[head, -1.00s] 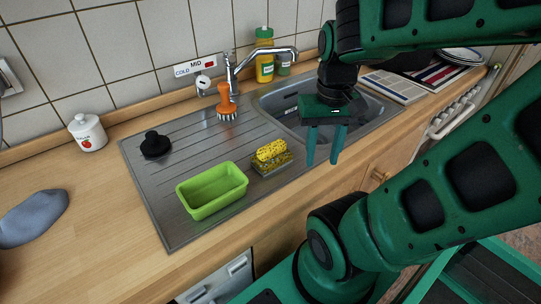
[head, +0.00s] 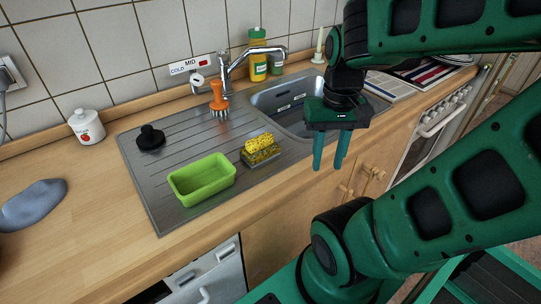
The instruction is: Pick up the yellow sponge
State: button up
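The yellow sponge (head: 258,143) sits on or in a small dark holder (head: 262,158) on the metal drainboard, just right of a green tub. My gripper (head: 329,166) hangs to the right of the sponge, in front of the sink's front edge, with its fingers pointing down. A narrow gap shows between the two fingers, and nothing is between them. The gripper is clear of the sponge.
The green tub (head: 202,180) stands left of the sponge. An orange brush (head: 218,103), the faucet (head: 228,72) and bottles (head: 258,66) stand behind. A black stopper (head: 150,137) lies on the drainboard (head: 165,200). The wooden counter (head: 100,190) is mostly clear at left.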

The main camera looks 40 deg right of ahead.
aim_at(256, 151)
jog(key=z, duration=0.05)
jog(key=k, duration=0.3)
jog(key=z, duration=0.7)
jog(key=k, duration=0.9)
jog(key=u, duration=0.7)
jog(key=i, duration=1.05)
